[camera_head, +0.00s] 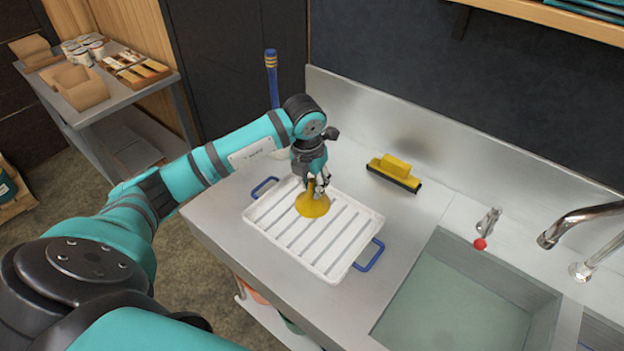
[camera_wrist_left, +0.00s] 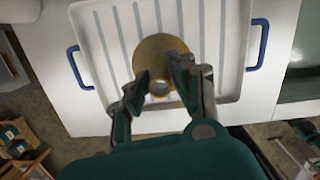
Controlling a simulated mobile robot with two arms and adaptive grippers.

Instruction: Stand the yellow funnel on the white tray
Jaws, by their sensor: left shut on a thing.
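The yellow funnel (camera_head: 313,205) is over the upper left part of the white tray (camera_head: 340,255), wide mouth down and spout up. My left gripper (camera_head: 318,184) points down at it and is shut on its narrow spout. In the left wrist view the funnel (camera_wrist_left: 152,52) shows between the fingertips of the left gripper (camera_wrist_left: 160,82), with the ribbed tray behind it. The funnel looks upright. I cannot tell whether its rim touches the tray. The tray lies on the steel counter, with blue handles at both ends. My right gripper is not in view.
A yellow squeegee (camera_head: 396,172) lies on the counter behind the tray. A sink (camera_head: 450,300) with a tap (camera_head: 575,220) and a red-knobbed valve (camera_head: 482,243) is at the right. A shelf cart (camera_head: 110,95) with boxes stands at the far left. Bare counter surrounds the tray.

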